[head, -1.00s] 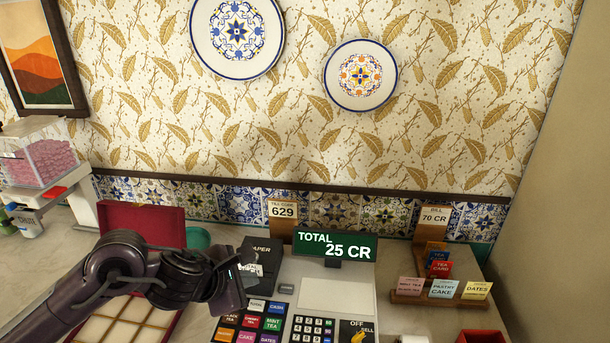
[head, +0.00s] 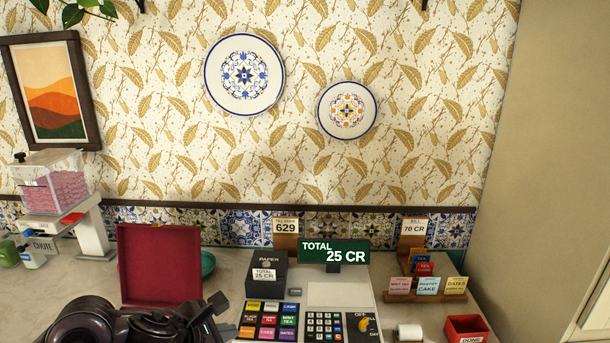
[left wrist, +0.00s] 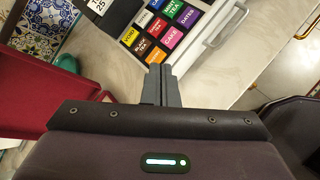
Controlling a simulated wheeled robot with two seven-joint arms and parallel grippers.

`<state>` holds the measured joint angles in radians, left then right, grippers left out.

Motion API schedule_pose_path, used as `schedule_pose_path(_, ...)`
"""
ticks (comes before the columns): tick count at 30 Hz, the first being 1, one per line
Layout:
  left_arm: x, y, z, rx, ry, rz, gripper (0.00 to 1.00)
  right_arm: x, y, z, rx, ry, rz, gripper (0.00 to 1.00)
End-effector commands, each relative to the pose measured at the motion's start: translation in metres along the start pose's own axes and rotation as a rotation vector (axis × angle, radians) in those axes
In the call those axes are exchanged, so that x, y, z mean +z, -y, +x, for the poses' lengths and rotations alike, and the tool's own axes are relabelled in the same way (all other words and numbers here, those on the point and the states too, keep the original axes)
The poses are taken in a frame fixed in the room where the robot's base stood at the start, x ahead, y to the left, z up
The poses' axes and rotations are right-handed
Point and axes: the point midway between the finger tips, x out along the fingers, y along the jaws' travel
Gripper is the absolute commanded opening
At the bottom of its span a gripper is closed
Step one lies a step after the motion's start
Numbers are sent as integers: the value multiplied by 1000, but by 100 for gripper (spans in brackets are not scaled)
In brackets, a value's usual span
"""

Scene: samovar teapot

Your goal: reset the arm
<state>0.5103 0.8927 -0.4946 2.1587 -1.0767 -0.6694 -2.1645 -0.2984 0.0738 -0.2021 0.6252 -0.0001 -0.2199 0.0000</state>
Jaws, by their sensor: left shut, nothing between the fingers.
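My left gripper (head: 214,306) is low in the head view, in front of the open red box and left of the register keys. In the left wrist view its two fingers (left wrist: 160,74) are together with nothing between them, above the pale counter. The arm covers the lower part of the red box (head: 160,262) in the head view. My right gripper is in neither view.
The register (head: 335,295) has coloured keys (head: 269,320) and a display reading 25 CR (head: 334,252). A black paper box (head: 266,273), a card rack (head: 426,297), a paper roll (head: 409,332) and a red tray (head: 466,328) stand nearby. A pink-filled dispenser (head: 55,186) is at left.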

Motion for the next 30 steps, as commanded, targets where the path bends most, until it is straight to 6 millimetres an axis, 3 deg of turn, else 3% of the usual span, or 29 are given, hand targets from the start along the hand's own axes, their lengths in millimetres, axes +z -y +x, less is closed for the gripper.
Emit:
schedule_pose_path(8,15,22,8,20,59,-360,0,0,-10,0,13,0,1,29)
schedule_pose_path(14,24,39,10,41,106,-812,0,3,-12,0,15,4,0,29)
schedule_pose_path(17,23,48,9,58,122,-1141,0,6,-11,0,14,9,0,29)
schedule_pose_path(20,12,58,5,94,123,-1597,0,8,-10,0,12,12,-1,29)
schedule_pose_path(24,-27,76,-5,218,89,-2335,0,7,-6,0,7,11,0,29)
schedule_pose_path(30,-85,107,-25,509,36,-3084,0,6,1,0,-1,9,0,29)
